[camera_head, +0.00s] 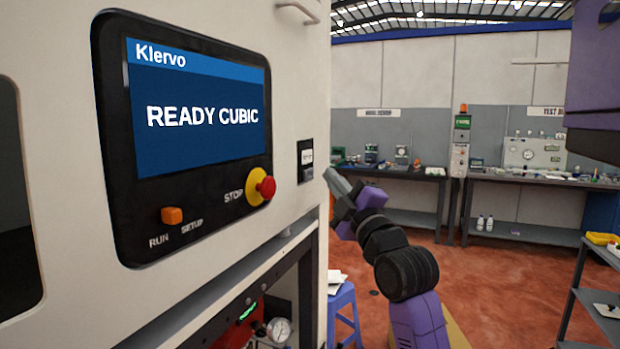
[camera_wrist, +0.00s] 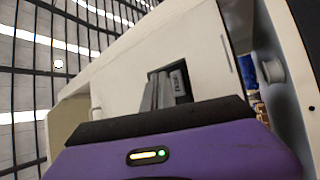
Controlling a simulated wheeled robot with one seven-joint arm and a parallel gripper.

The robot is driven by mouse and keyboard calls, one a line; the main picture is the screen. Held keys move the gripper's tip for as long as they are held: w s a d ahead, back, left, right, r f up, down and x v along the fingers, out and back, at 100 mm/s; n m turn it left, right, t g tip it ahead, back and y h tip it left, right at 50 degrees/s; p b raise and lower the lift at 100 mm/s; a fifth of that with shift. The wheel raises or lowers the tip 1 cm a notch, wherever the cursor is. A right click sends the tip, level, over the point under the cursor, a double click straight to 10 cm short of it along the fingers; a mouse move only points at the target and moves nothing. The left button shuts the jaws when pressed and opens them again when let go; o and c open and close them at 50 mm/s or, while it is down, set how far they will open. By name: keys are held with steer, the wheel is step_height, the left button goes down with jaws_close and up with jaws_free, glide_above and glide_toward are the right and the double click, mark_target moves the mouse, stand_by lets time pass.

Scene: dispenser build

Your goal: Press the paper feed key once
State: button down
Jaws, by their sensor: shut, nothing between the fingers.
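A small black panel (camera_head: 306,172) with a white label sits on the machine's front, right of the screen; its lettering is too small to read, and I take it to hold the paper feed key. The same dark panel shows in the wrist view (camera_wrist: 186,97), with a grey labelled piece (camera_wrist: 178,82) on it. My gripper (camera_head: 331,174) is shut and empty, its grey fingertips just right of the panel in the head view. In the wrist view the fingers (camera_wrist: 158,80) overlap the panel's left part and hide it. I cannot tell whether they touch it.
The machine's screen (camera_head: 200,110) reads "READY CUBIC". Below it are a red STOP button (camera_head: 266,187) on a yellow base and an orange RUN/SETUP switch (camera_head: 172,215). A blue stool (camera_head: 343,298) stands beside the machine. Workbenches (camera_head: 540,182) stand far behind, with open floor between.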

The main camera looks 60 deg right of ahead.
steer(key=s+b, duration=0.1)
steer(key=s, duration=0.2)
steer(key=shift+s+d, duration=0.1)
steer(key=shift+s, duration=0.2)
stand_by(0.8)
